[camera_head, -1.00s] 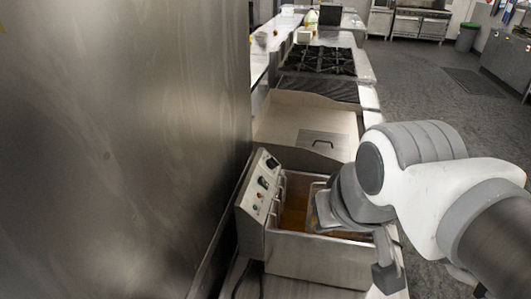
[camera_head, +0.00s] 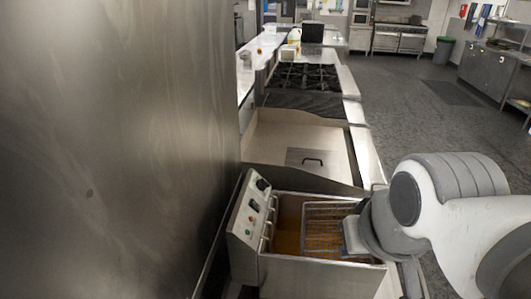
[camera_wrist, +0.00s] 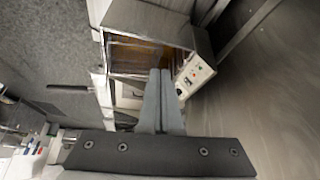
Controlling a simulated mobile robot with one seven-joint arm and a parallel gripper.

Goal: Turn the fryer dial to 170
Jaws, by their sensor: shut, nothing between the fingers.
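The fryer (camera_head: 318,277) stands on the counter with golden oil in its tank. Its sloped control panel (camera_head: 239,232) is on the left side, with a black dial (camera_head: 263,184) near the top, a second black knob below it and small lights. The numbers are too small to read. In the wrist view the panel (camera_wrist: 197,72) lies just right of the fingertips, with a dark knob (camera_wrist: 180,91) beside them. My gripper (camera_wrist: 161,71) is shut and empty, apart from the panel as far as I can tell. The head view mostly hides my fingers behind my wrist.
A wire basket (camera_head: 322,232) sits in the tank. A flat steel section with a handled lid (camera_head: 311,160) and a black stove (camera_head: 303,77) are behind the fryer. A tall steel wall (camera_head: 110,150) closes off the left. Open floor (camera_head: 410,110) is at the right.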

